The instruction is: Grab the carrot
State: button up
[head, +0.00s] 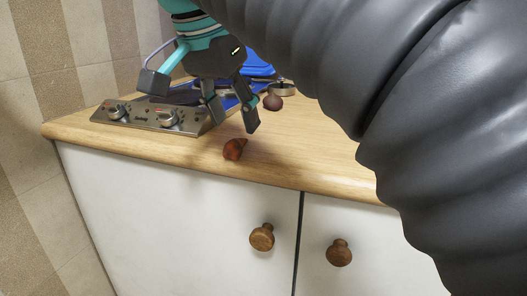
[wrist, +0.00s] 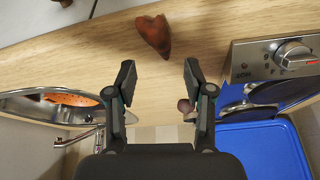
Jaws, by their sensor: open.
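The carrot (head: 235,149), a short reddish-orange stub, lies on the wooden worktop near its front edge in the head view. In the wrist view the carrot (wrist: 155,35) is at the top centre, beyond my fingertips and roughly in line with the gap between them. My gripper (head: 233,115) is open and empty, above the worktop and just behind the carrot in the head view. Both fingers of my gripper (wrist: 159,78) show spread apart in the wrist view, and neither touches the carrot.
The steel hob panel with knobs (head: 150,115) is left of the carrot. A blue panel (wrist: 262,150) adjoins the hob. A small dark round object (head: 272,102) lies behind the gripper. The wrist view shows a sink (wrist: 22,103) with something orange inside. Worktop around the carrot is clear.

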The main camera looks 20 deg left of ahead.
aim_at(238, 146)
jog(key=b+x, duration=0.1)
jog(key=x, duration=0.3)
jog(key=shift+f, duration=0.1)
jog(key=shift+c, duration=0.2)
grip_shut()
